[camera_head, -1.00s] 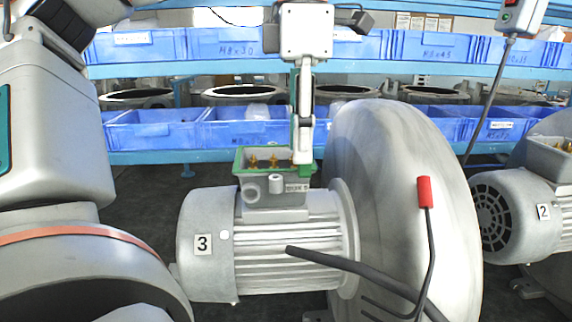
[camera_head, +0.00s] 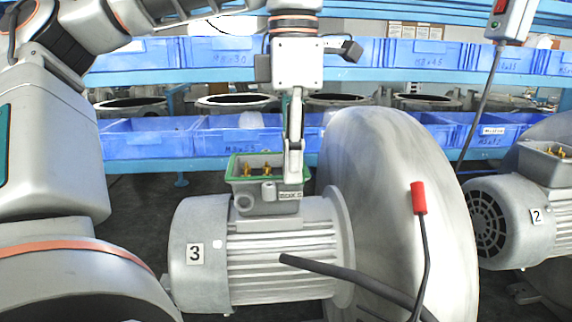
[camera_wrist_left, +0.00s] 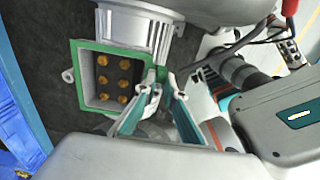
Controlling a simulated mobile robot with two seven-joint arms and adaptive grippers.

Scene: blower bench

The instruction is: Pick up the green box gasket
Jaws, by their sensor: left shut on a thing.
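The green box gasket (camera_head: 231,167) is a thin green square frame on the rim of the open terminal box (camera_head: 262,191) on top of motor 3. In the left wrist view the green gasket (camera_wrist_left: 78,80) surrounds several brass studs. My left gripper (camera_head: 293,174) points down at the right side of the box. In the left wrist view my left gripper (camera_wrist_left: 160,84) is shut on the gasket's right edge, and its fingers hide part of that edge. The gasket still looks to be at the box rim; I cannot tell whether it is slightly lifted. My right gripper is not in view.
Motor 3 (camera_head: 262,255) joins a big grey blower housing (camera_head: 385,210) on its right. Motor 2 (camera_head: 510,215) stands at the right. Shelves with blue bins (camera_head: 150,138) are behind.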

